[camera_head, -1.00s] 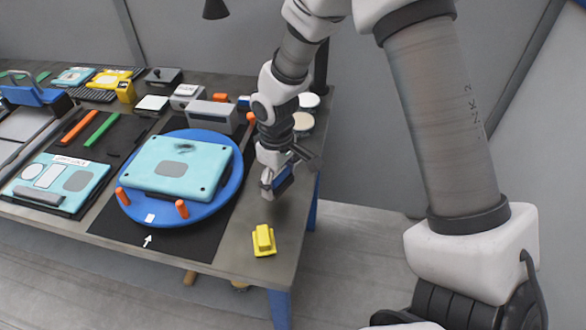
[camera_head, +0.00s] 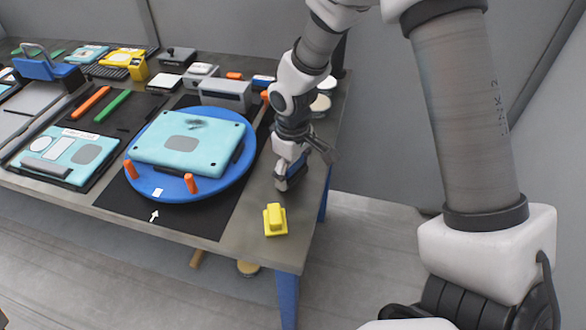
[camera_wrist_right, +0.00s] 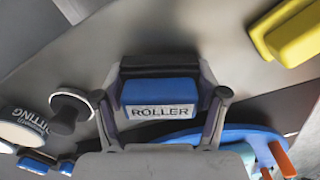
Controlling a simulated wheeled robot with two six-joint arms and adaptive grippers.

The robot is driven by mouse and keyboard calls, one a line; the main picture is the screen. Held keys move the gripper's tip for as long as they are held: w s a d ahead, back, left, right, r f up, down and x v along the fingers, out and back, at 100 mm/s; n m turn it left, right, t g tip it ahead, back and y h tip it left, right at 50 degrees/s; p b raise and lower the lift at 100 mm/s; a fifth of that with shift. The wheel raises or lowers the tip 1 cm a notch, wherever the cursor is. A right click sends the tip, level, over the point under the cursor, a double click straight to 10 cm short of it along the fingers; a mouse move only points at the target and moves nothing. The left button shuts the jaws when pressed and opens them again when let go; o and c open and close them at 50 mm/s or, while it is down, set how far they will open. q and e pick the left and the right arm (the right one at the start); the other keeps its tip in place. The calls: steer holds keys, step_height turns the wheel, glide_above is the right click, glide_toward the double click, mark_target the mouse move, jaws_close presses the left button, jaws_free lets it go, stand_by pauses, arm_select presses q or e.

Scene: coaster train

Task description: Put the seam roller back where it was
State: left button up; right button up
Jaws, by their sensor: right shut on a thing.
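The seam roller shows in the right wrist view as a blue block labelled ROLLER (camera_wrist_right: 160,92) with a dark part behind it. My right gripper (camera_wrist_right: 162,110) is shut on it, with a finger on each side. In the head view the right gripper (camera_head: 290,176) holds the roller low over the right strip of the table, right of the blue turntable (camera_head: 222,190) and behind a yellow block (camera_head: 275,220). I cannot tell whether the roller touches the table. My left gripper is not in view.
A light blue panel (camera_head: 185,146) lies on the turntable, with orange pegs (camera_head: 191,184) at its rim. A grey box (camera_head: 225,94) and round pots (camera_head: 320,103) stand behind the gripper. The table's right edge is close. In the wrist view, the yellow block (camera_wrist_right: 292,38) is at upper right.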

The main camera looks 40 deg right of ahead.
steer(key=o, duration=1.5)
steer(key=shift+s+f, duration=0.1)
steer(key=shift+f, duration=0.15)
steer(key=shift+o, duration=0.3)
steer(key=shift+w, duration=0.2)
steer(key=shift+s, duration=0.1)
step_height(320, 180, up, 13)
steer(key=shift+r+p, duration=0.2)
steer(key=shift+p, duration=0.3)
